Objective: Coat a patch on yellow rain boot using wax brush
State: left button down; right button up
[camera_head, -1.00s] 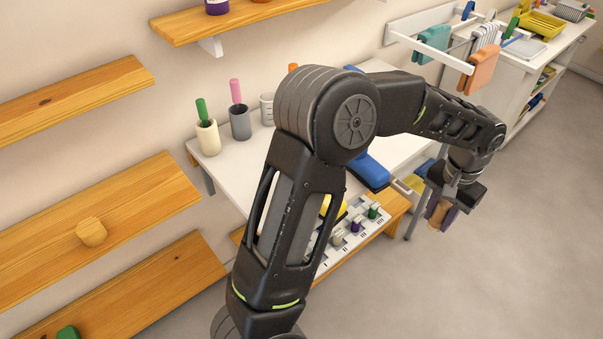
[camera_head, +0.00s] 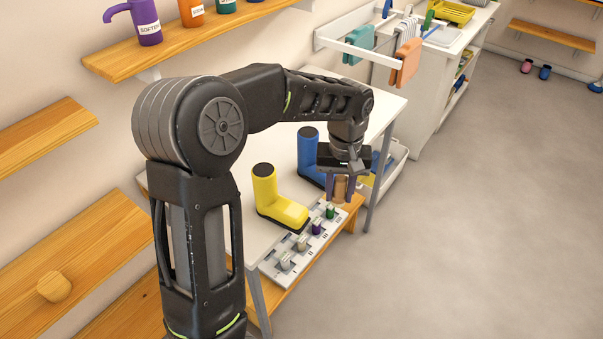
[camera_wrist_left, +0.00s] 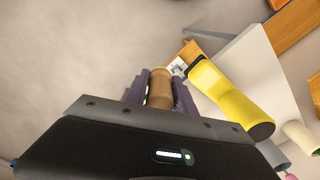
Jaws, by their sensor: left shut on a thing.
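The yellow rain boot (camera_head: 268,192) stands upright on the white table, its toe pointing to the lower right. It also shows in the left wrist view (camera_wrist_left: 232,95), right of my gripper. My left gripper (camera_head: 341,186) is shut on a tan, wood-coloured cylindrical piece, seemingly the wax brush (camera_head: 341,188), which also shows between the purple fingers in the left wrist view (camera_wrist_left: 159,88). The brush's bristles cannot be made out. The gripper is near the table's front edge, right of the yellow boot and apart from it. My right gripper is out of view.
A blue boot (camera_head: 307,150) stands behind the yellow one, close to my left gripper. A panel with several coloured knobs (camera_head: 283,262) lies along the table front, over a wooden ledge. A drying rack (camera_head: 350,50) hangs at the back. Open floor lies to the right.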

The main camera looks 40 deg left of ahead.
pick_arm(q)
jog(key=s+a+r+n+p, duration=0.1)
jog(key=s+a+r+n, duration=0.2)
jog(key=s+a+n, duration=0.2)
jog(key=shift+a+r+n, duration=0.25)
jog(key=shift+a+n, duration=0.25)
jog(key=shift+a, duration=0.45)
